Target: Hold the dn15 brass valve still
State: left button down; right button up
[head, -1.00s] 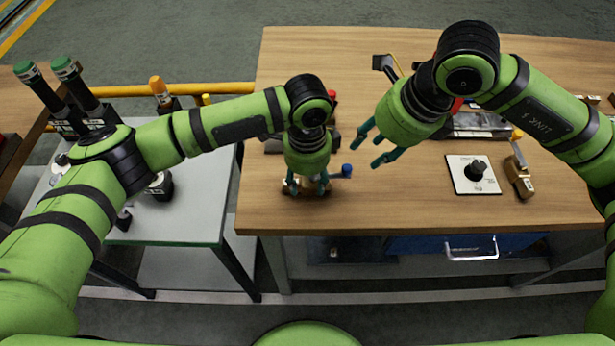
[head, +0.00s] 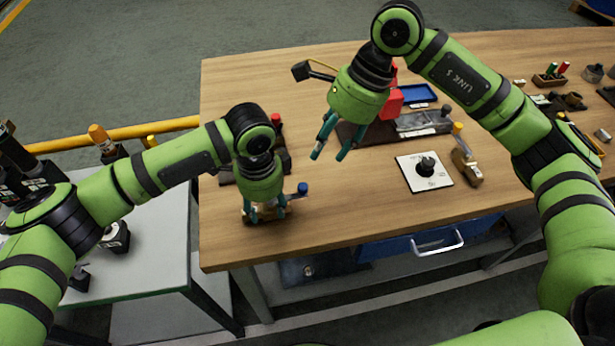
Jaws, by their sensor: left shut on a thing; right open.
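The dn15 brass valve (head: 248,216) sits at the front left of the wooden bench (head: 330,225), mostly hidden by my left gripper. Its blue handle end (head: 302,188) sticks out to the right. My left gripper (head: 264,215) points down and is shut on the valve. My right gripper (head: 330,147) is open and empty above the bench, to the right of and behind the valve, clear of it.
A white plate with a black knob (head: 426,167) and a brass piece with a yellow top (head: 464,168) lie to the right. A red object (head: 390,104), a grey vise-like block (head: 422,122) and a blue tray (head: 414,95) stand behind. Bare wood lies between.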

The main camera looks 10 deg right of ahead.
aim_at(304, 186)
jog(key=x, duration=1)
jog(key=shift+f, duration=0.2)
grip_shut()
